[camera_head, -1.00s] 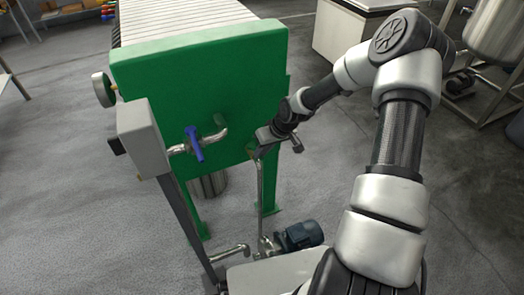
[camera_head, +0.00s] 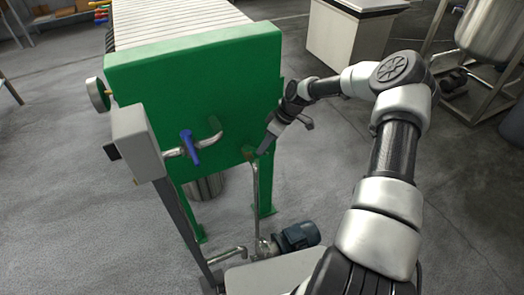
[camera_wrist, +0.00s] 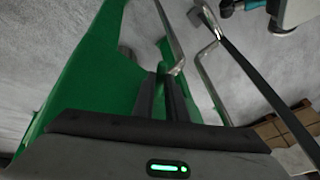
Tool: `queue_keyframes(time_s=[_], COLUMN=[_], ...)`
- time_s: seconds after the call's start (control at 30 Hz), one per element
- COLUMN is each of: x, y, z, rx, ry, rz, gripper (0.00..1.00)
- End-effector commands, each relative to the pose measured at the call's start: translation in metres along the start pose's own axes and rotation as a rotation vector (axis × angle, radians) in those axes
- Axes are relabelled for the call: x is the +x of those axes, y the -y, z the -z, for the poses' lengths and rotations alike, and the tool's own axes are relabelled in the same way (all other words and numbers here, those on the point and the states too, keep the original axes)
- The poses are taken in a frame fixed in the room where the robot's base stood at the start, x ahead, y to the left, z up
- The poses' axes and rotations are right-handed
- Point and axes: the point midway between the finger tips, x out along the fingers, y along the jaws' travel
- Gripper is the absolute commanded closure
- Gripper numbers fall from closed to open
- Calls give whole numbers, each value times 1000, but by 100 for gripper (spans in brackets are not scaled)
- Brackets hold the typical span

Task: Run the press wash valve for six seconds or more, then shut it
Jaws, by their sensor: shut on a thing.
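The green press (camera_head: 200,75) has a steel pipe with a blue-handled valve (camera_head: 192,147) on its near face, the handle roughly upright. To its right, a thin steel pipe (camera_head: 256,195) rises from the pump to a fitting low on the press face. My gripper (camera_head: 265,150) is at the top of that pipe, right of the blue valve and apart from it. In the wrist view my gripper's two dark fingers (camera_wrist: 163,95) are close together beside the pipe's end (camera_wrist: 176,68). They are shut on a small valve handle there, mostly hidden by the fingers. I cannot read its angle.
A grey box (camera_head: 138,140) on a post stands left of the blue valve. A pump with a dark blue motor (camera_head: 300,236) sits on the floor below my gripper. A white cabinet (camera_head: 345,35) and a steel tank (camera_head: 490,35) stand behind.

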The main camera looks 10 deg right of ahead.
Motion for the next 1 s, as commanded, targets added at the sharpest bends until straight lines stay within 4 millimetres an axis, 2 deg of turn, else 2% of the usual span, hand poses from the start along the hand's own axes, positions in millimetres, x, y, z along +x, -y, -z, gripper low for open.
queue_keyframes(time_s=[0.4,0.93,0.97,1.0], x=[-1,-2,-2,-2], y=[-13,-14,-14,-14], z=[3,4,4,4], rx=[-169,-190,-190,-190], ry=[36,41,41,41], rz=[68,76,76,76], gripper=[100,100,85,78])
